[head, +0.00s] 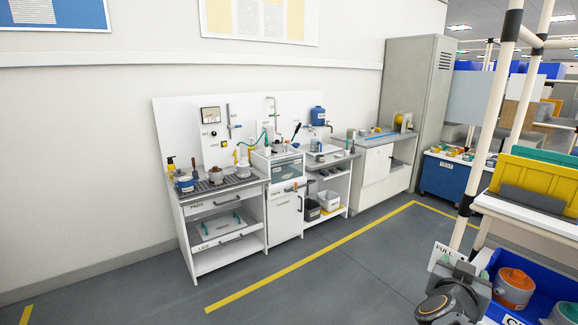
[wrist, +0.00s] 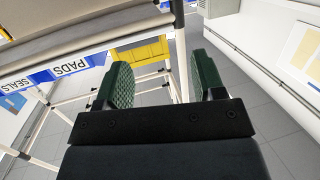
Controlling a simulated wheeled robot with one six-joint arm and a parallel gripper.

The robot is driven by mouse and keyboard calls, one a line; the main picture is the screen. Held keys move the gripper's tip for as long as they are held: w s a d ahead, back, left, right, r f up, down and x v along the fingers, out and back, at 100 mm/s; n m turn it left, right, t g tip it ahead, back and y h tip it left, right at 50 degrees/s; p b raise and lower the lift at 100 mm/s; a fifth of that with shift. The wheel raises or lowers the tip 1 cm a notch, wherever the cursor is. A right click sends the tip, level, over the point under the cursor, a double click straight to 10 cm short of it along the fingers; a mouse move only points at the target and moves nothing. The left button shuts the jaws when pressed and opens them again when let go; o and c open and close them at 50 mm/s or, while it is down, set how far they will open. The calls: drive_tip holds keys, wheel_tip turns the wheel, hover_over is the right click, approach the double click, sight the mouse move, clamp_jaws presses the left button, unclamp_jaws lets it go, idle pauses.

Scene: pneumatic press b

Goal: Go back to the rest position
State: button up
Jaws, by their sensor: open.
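My gripper (wrist: 160,82) shows in the wrist view, with its two green textured fingers spread apart and nothing between them. Beyond the fingers are grey floor and a yellow bin (wrist: 142,50), with no contact visible. The view is turned over: labels reading PADS (wrist: 70,67) and SEALS appear upside down on a rack at the left. In the head view, a dark rounded part at the bottom right looks like my arm. The fingers cannot be made out there.
A white workbench (head: 225,205) with a press and tools stands along the left wall. The floor between is clear.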

drive_tip(key=w+a+f+n+y, duration=0.2)
drive_tip(key=a+f+n+y, duration=0.3)
drive_tip(key=a+y, duration=0.5)
drive_tip(key=s+a+f+n+g+y, duration=0.1)
drive_tip(key=s+a+f+n+g, duration=0.3)
drive_tip(key=s+a+g, duration=0.3)
drive_tip(key=s+a+p, duration=0.1)
drive_tip(key=a, duration=0.3)
drive_tip(key=shift+f+g+y, duration=0.3)
drive_tip(key=shift+s, duration=0.1)
